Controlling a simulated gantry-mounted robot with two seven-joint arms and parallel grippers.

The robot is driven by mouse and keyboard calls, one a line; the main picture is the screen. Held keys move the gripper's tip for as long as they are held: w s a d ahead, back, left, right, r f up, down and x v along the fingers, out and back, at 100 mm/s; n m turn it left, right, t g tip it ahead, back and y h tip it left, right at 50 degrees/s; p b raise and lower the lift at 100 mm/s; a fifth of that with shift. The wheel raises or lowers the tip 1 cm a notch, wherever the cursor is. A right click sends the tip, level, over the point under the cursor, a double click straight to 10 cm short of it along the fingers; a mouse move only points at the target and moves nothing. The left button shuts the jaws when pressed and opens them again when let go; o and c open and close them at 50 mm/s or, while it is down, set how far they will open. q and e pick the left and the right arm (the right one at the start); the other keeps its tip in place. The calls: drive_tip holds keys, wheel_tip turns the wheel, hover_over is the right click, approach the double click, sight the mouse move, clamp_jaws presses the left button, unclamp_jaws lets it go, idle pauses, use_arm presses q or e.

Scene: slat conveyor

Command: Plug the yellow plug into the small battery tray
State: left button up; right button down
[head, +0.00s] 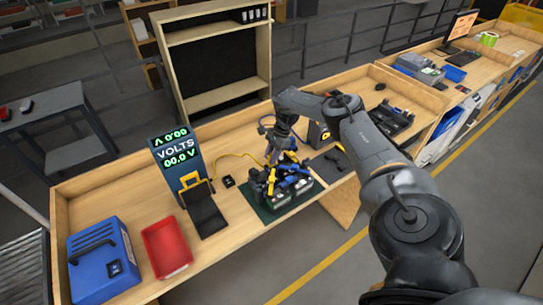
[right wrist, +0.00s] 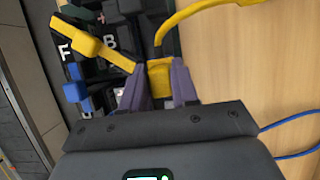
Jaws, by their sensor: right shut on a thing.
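My right gripper (head: 277,158) reaches down over the battery tray on the bench in the head view. In the right wrist view its purple-grey fingers (right wrist: 159,80) are shut on the yellow plug (right wrist: 160,72). The plug is beside the dark battery tray (right wrist: 112,38), which bears white letters and a plus sign. Whether the plug is seated in a socket cannot be told. The tray (head: 275,200) also shows in the head view, with yellow and blue parts on top. My left gripper is not in view.
A yellow cable (head: 235,156) runs behind the tray; a blue cable (right wrist: 290,155) lies on the wood. A green mat (head: 302,200) lies under the tray. A volts meter (head: 175,160), red bin (head: 167,247) and blue case (head: 104,265) stand left. A black tool tray (head: 393,122) is right.

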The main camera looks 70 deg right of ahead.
drive_tip(key=shift+f+b, duration=0.4)
drive_tip(key=shift+f, duration=0.1)
drive_tip(key=shift+f+b, duration=0.5)
drive_tip(key=shift+f, duration=0.15)
drive_tip(key=c, duration=0.8)
unclamp_jaws()
drive_tip(key=shift+r, duration=0.1)
drive_tip(key=shift+d+r, duration=0.15)
drive_tip(key=shift+r, duration=0.2)
drive_tip(key=p+v, duration=0.3)
drive_tip(key=v, duration=0.7)
drive_tip(key=shift+s+p, duration=0.1)
drive_tip(key=shift+p, duration=0.25)
